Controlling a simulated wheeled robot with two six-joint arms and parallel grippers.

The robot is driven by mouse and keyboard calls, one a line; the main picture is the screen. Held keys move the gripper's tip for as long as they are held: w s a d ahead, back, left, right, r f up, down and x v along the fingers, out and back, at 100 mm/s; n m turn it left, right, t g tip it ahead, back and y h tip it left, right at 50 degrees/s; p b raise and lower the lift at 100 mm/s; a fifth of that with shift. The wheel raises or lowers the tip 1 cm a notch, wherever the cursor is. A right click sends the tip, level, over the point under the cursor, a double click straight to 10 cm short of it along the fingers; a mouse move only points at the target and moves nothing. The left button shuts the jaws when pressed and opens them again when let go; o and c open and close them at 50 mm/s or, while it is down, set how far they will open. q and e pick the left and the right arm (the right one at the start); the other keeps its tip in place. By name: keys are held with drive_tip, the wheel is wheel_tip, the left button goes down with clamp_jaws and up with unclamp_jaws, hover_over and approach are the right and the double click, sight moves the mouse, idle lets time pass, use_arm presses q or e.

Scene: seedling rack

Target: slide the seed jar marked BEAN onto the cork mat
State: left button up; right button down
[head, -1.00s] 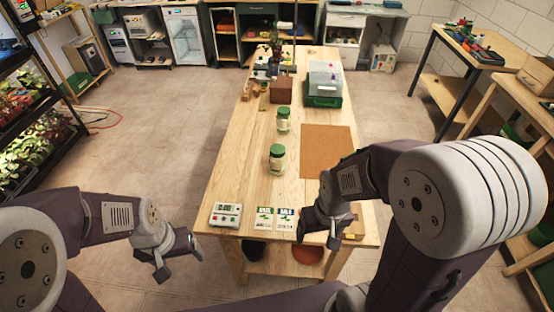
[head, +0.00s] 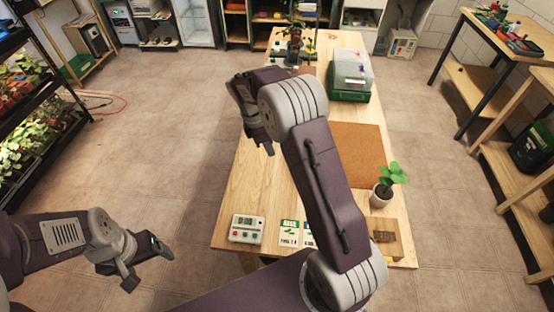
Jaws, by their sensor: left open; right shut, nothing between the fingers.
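The cork mat (head: 360,150) lies flat on the wooden table (head: 262,205), right of my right forearm, which covers part of its left side. No seed jar shows now; my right arm covers the area left of the mat, and no BEAN label can be read. My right gripper (head: 265,147) is over the left part of the table, fingers pointing down, shut and empty. Whether it touches anything is hidden. My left gripper (head: 148,266) is open and empty, off the table at lower left.
A potted plant (head: 385,187) stands by the mat's near right corner. A digital timer (head: 247,229) and seed packets (head: 289,232) lie near the front edge. A green case (head: 349,92) with a clear lid stands beyond the mat. Plants stand at the table's far end.

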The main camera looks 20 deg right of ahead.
drive_tip(key=x, duration=0.9)
drive_tip(key=shift+a, duration=0.1)
drive_tip(key=d, duration=0.2)
drive_tip(key=s+d, duration=0.1)
drive_tip(key=shift+f+p, duration=0.3)
drive_tip(key=shift+f, duration=0.05)
drive_tip(key=shift+s+d+f, duration=0.1)
drive_tip(key=shift+d, duration=0.45)
use_arm(q)
drive_tip(key=shift+s+r, duration=0.1)
drive_tip(key=shift+r, duration=0.3)
use_arm(e)
drive_tip(key=s+d+p, duration=0.1)
drive_tip(key=d, duration=0.4)
drive_tip(key=s+d+p, duration=0.2)
drive_tip(key=d, duration=0.4)
drive_tip(key=s+d+p, duration=0.1)
drive_tip(key=d+p, duration=0.1)
drive_tip(key=d, duration=0.4)
drive_tip(key=shift+s+d, duration=0.4)
drive_tip(key=shift+d, duration=0.25)
use_arm(q)
wheel_tip(320, 180, up, 5)
drive_tip(key=shift+r, duration=0.1)
